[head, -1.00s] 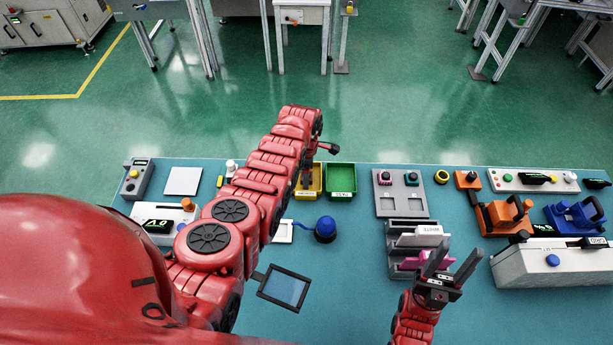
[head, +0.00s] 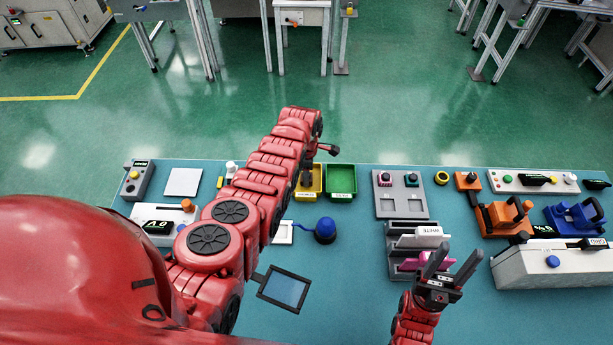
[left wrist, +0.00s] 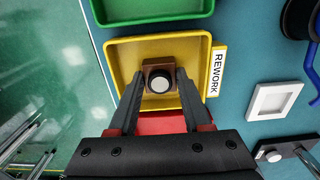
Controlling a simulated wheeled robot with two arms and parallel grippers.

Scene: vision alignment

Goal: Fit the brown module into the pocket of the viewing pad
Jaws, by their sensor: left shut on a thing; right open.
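The brown module (left wrist: 158,64), a small block with a pale round face on a dark ring, is between my left gripper's fingertips (left wrist: 160,82) in the left wrist view. The gripper is shut on it, over or inside the yellow REWORK bin (left wrist: 206,55). In the head view my left gripper (head: 307,180) is at the yellow bin (head: 316,194), and the module is hard to make out. A white square frame with a grey recess, which looks like the viewing pad (left wrist: 253,101), lies beside the bin; in the head view my arm partly covers it (head: 285,233). My right gripper (head: 457,254) is open and empty.
A green bin (head: 342,180) adjoins the yellow one. A blue dome (head: 325,230) stands right of the pad. A dark-framed screen (head: 284,288) is nearer me. A grey rack (head: 394,262) with white and pink plates is close to my right gripper.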

